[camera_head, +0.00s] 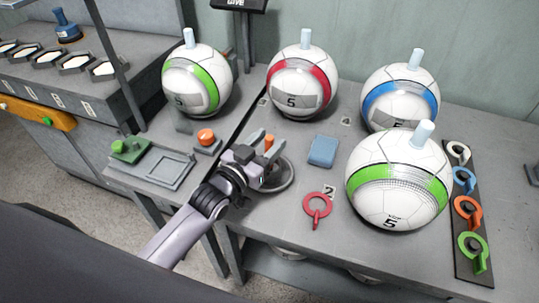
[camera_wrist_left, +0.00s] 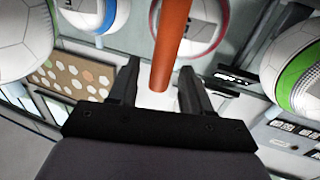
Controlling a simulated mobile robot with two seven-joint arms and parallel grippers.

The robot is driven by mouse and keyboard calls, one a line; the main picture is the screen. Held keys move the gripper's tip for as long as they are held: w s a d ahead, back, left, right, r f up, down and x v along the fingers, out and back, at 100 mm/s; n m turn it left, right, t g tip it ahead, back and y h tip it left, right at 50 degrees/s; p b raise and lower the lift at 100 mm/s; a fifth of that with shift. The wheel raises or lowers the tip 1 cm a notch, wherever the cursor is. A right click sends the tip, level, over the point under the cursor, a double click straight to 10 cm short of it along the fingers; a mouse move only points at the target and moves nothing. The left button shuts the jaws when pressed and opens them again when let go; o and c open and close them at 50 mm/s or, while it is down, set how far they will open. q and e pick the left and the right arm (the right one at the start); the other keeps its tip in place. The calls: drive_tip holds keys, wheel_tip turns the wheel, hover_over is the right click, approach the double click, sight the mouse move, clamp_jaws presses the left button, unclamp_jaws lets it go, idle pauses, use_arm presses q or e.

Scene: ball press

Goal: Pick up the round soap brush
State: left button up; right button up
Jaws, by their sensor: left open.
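The round soap brush shows as an upright orange handle (camera_head: 269,143) above a dark round base (camera_head: 281,178) on the grey table. My left gripper (camera_head: 267,149) is open at the handle, with its fingers on either side of it in the picture. In the left wrist view the orange handle (camera_wrist_left: 172,45) rises between the two open fingers (camera_wrist_left: 158,78). I cannot tell whether either finger touches it. The gripper hides part of the brush and its base. My right gripper is not in view.
A blue block (camera_head: 323,150) and a red ring tool (camera_head: 317,208) lie to the right. Several size 5 balls stand behind and right, the nearest green-banded (camera_head: 398,182). An orange button (camera_head: 206,138) and grey tray (camera_head: 166,168) are left. Coloured ring tools lie on a dark strip (camera_head: 472,243).

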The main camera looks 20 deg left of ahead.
use_arm(q)
drive_tip(key=shift+w+d, duration=0.15)
drive_tip(key=shift+w, duration=0.3)
clamp_jaws()
